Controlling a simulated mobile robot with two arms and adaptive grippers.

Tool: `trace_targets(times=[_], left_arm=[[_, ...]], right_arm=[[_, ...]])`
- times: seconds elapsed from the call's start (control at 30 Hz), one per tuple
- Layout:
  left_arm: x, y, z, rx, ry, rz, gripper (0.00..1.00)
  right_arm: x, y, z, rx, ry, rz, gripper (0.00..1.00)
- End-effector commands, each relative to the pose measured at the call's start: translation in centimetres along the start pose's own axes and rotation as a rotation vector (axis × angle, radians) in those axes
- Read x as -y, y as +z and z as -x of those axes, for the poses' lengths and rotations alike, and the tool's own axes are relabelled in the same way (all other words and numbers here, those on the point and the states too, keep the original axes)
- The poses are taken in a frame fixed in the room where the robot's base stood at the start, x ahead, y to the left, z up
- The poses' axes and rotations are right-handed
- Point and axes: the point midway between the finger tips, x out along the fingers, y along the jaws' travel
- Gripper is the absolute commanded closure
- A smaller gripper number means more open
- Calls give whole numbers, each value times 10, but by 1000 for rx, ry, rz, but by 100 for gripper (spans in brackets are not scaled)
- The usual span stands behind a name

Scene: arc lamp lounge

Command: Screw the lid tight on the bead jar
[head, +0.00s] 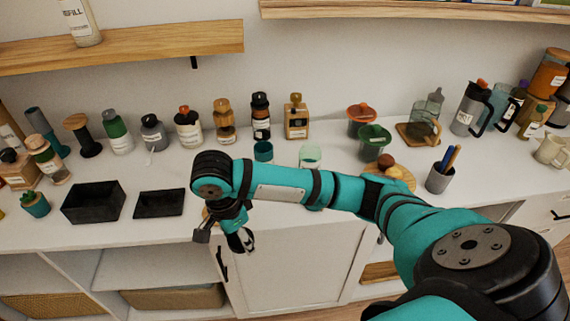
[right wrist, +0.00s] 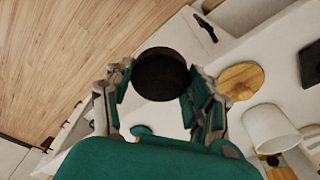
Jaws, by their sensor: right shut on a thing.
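My right gripper (head: 224,236) reaches down at the counter's front edge. In the right wrist view my right gripper (right wrist: 157,95) is shut on a dark round lid (right wrist: 160,73), with a finger on each side of it. I cannot see what is under the lid. I cannot single out the bead jar for sure. A pale green glass vessel (head: 310,154) stands behind my right forearm, which hides its middle. My left gripper is not in view.
On the white counter, two black trays (head: 94,202) (head: 160,204) lie left of my gripper. A wooden disc (right wrist: 240,80) and a white cylinder (right wrist: 270,128) stand close by in the right wrist view. Several bottles line the back. A pen cup (head: 439,179) stands at right.

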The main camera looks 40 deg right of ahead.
Motion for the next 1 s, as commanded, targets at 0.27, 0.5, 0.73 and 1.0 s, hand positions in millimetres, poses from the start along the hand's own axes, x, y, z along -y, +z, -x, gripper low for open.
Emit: trace_targets(times=[0.27,0.5,0.73,1.0], left_arm=[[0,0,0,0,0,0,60],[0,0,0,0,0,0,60],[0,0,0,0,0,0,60],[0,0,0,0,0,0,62]], right_arm=[[-29,-8,46,-5,-108,858,67],[-54,-11,67,-2,-170,1383,67],[-62,-12,72,-1,-188,1545,67],[-62,-12,72,0,-189,1547,67]])
